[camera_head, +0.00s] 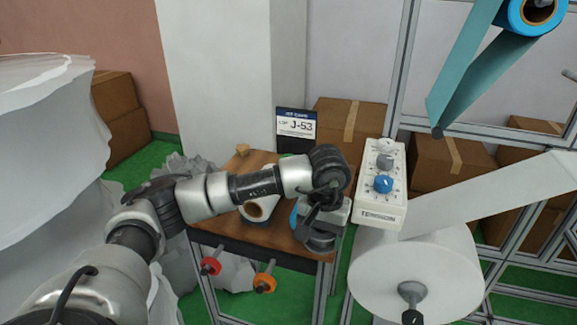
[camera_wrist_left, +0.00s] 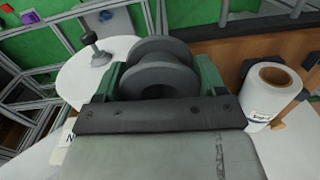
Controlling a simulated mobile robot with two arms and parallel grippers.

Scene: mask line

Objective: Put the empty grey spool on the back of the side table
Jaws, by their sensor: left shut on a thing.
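The grey spool (camera_head: 320,240) has two round flanges and a bare core. My left gripper (camera_head: 318,218) is shut on it, and in the left wrist view the spool (camera_wrist_left: 160,68) sits between the two green-sided fingers. In the head view it appears at the front right corner of the wooden side table (camera_head: 262,160); I cannot tell its height above the top. The table also shows in the left wrist view (camera_wrist_left: 250,48). My arm hides much of the table's middle. My right gripper is not in view.
A white roll with a brown core (camera_head: 256,210) stands on the table, left of the spool. A J-53 sign (camera_head: 296,124) is at the back. A control box (camera_head: 381,190) and a large white roll (camera_head: 415,270) are on the right. Red (camera_head: 210,266) and orange (camera_head: 264,283) knobs jut out in front.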

